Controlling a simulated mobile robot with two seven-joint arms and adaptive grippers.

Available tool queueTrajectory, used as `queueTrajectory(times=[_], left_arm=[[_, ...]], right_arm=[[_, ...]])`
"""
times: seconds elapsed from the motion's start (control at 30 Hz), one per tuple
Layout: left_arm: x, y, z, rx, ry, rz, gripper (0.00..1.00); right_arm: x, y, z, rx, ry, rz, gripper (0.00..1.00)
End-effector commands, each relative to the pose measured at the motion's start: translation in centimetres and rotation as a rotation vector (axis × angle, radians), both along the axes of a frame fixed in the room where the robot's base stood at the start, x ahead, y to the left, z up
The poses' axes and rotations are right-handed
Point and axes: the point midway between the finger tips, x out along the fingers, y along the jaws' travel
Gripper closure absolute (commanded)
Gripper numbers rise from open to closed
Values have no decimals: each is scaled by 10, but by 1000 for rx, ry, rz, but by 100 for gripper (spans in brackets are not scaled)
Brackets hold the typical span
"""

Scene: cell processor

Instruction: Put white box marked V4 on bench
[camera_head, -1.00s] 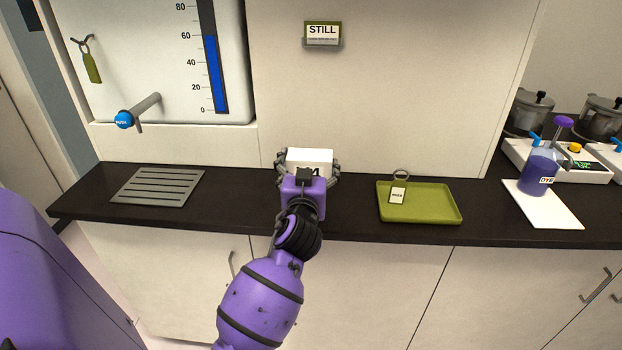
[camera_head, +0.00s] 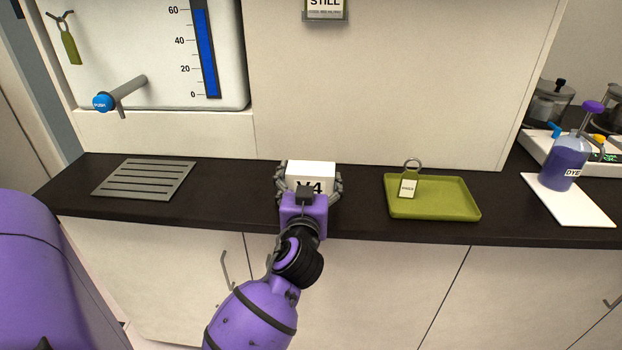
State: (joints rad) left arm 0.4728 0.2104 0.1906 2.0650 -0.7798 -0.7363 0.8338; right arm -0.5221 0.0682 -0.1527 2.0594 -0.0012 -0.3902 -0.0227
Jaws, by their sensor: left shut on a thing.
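The white box marked V4 (camera_head: 311,174) is over the dark bench (camera_head: 240,205), between the grey slotted grate and the green tray. My left gripper (camera_head: 309,187) is shut on the box, with a finger along each side. The gripper hides the lower front of the box, so I cannot tell whether it touches the bench top. The box looks upright. My right gripper is not in view.
A green tray (camera_head: 455,208) with a tagged ring is to the right. A grey slotted grate (camera_head: 142,180) lies to the left. A dye bottle (camera_head: 564,165) stands on a white mat at far right. Bare bench lies on both sides of the box. A wall panel rises behind.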

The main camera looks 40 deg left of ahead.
Motion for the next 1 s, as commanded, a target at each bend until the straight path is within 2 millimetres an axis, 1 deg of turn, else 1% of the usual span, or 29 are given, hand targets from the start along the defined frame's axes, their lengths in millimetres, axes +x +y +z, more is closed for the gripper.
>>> queueTrajectory(times=[0.1, 0.13, 0.2, 0.23, 0.57, 0.67, 0.77, 0.87, 1.0], left_arm=[[0, 0, -5, -1, 0, 0, 62], [0, 0, -5, -1, 2, 0, 12], [0, 0, -4, -1, 1, 0, 3], [0, 0, -4, -1, 1, 0, 0], [0, 0, -3, -1, 1, 0, 0], [0, 0, 1, 1, 0, 0, 0], [-9, -6, -2, -2, 2, -1, 0], [-26, -15, -3, -5, 2, 0, 0], [-53, -31, -3, -5, 3, 2, 0]], right_arm=[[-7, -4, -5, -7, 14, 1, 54], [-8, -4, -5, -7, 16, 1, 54], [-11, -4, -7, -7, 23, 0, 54], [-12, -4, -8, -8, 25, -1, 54], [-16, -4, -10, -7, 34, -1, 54], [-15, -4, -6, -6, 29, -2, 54], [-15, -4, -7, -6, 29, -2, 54], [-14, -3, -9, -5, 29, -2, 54], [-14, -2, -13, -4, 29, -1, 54]])
